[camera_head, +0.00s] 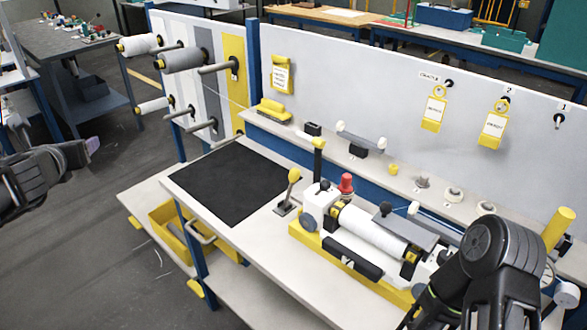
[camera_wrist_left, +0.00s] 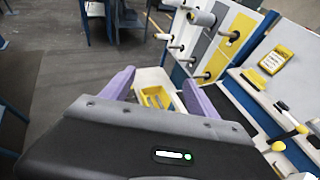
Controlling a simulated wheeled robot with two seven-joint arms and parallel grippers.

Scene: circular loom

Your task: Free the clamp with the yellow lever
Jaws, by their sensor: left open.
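A lever with a yellow knob (camera_head: 293,176) stands on a small dark base at the right of the black mat, beside the winding machine (camera_head: 345,240). A taller dark post with a yellow top (camera_head: 319,143) rises at the machine's left end. A white roll (camera_head: 372,232) lies across the machine. I cannot tell which yellow handle works the clamp. Two yellow knobs also show at the right of the left wrist view, one lower (camera_wrist_left: 278,146). My left gripper (camera_wrist_left: 158,95) is open and empty, off the bench at the left. My right arm covers the machine's right end; its fingers are hidden.
A black mat (camera_head: 232,184) covers the bench's left part. A red knob (camera_head: 346,183) stands behind the machine. Spools on pegs (camera_head: 183,60) jut from the left panel. A yellow bin (camera_head: 172,238) sits on the lower shelf. The floor by my left gripper is clear.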

